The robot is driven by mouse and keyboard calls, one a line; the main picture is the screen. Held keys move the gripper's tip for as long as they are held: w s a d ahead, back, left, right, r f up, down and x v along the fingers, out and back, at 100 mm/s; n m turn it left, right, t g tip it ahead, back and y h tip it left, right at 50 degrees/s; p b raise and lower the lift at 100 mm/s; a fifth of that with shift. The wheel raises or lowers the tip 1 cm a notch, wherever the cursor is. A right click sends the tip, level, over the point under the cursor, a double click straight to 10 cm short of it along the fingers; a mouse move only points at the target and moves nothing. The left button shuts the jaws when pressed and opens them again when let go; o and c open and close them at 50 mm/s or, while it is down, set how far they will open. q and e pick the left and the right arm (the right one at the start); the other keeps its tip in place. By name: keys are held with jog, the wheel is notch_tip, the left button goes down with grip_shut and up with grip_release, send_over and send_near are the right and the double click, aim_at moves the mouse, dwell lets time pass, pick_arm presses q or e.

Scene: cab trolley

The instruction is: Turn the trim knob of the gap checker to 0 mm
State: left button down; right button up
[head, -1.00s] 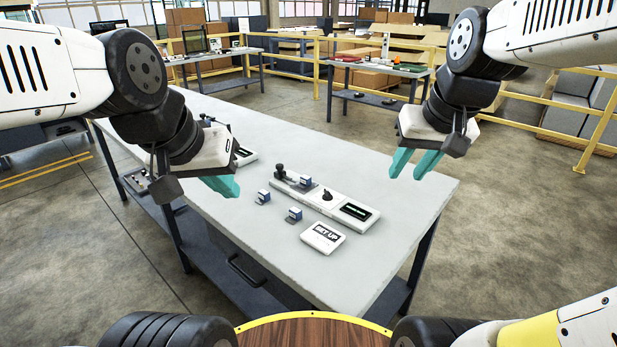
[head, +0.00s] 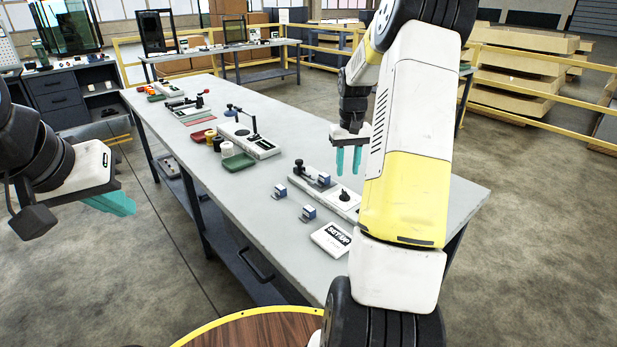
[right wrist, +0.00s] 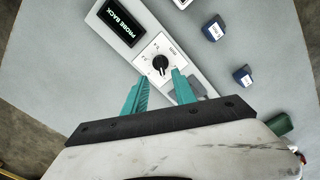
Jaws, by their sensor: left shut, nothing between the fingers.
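The gap checker (head: 325,190) is a long pale unit on the grey table, partly hidden by my right arm in the head view. Its black trim knob (right wrist: 160,63) sits on a white dial plate with small marks; it also shows in the head view (head: 343,195). I cannot read the dial value. The checker's display (right wrist: 121,21) reads "PROBE BACK". My right gripper (right wrist: 160,84) is open and points down above the checker, its teal fingers on either side of the knob in the wrist view, apparently not touching it. My left gripper (head: 122,203) is shut and empty, left of the table.
Small blue-and-white blocks stand by the checker, one (head: 280,191) and another (head: 308,212). A green tray (head: 238,161) and another device (head: 262,147) are farther left. Table between is clear.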

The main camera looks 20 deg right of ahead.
aim_at(345, 191)
jog(key=shift+w+f, duration=0.1)
jog(key=shift+f, duration=0.3)
notch_tip(345, 191, down, 7)
jog(key=shift+f, duration=0.1)
grip_shut()
